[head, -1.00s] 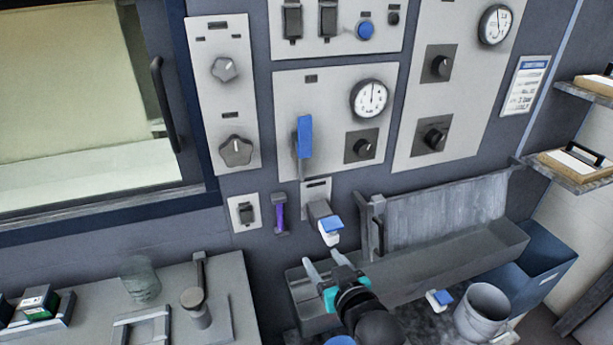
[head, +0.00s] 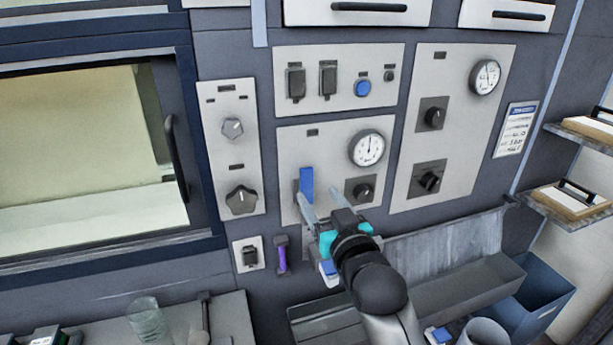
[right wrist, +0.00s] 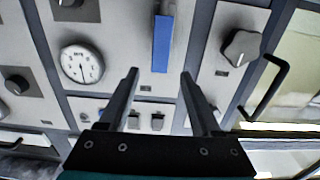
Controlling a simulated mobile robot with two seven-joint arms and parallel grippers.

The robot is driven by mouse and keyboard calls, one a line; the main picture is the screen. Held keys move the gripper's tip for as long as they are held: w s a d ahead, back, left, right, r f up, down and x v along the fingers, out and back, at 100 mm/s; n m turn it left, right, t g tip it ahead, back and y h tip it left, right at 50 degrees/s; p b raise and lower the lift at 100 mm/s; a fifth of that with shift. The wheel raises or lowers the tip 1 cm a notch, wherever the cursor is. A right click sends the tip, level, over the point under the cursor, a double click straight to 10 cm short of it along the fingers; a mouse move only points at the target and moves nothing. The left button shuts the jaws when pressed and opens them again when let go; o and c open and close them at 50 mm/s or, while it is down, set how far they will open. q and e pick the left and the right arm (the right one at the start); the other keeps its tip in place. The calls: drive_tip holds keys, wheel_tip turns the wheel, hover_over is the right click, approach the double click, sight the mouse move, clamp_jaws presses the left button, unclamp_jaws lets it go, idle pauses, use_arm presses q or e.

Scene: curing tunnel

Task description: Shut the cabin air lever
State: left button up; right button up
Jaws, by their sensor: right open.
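A blue-handled lever (head: 307,184) stands upright on the middle grey panel, left of a round gauge; I cannot read a label naming it the cabin air lever. My right gripper (head: 319,198) is open and empty in front of this panel. Its left finger overlaps the lower part of the lever in the head view. In the right wrist view the blue lever (right wrist: 161,44) lies beyond the open fingertips (right wrist: 159,74), roughly in line with the gap between them. Nothing is between the fingers. My left gripper is not in view.
A round gauge (head: 367,148) and a black knob (head: 362,190) sit close right of the lever. A star knob (head: 242,199) is on the left panel. A purple handle (head: 282,256) and a blue-and-white tap (head: 329,268) are below. A metal trough (head: 470,282) lies lower right.

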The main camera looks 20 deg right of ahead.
sight(307, 179)
drive_tip(key=w, duration=0.8)
drive_tip(key=shift+w+a, duration=0.15)
clamp_jaws()
idle(0.4)
idle(0.9)
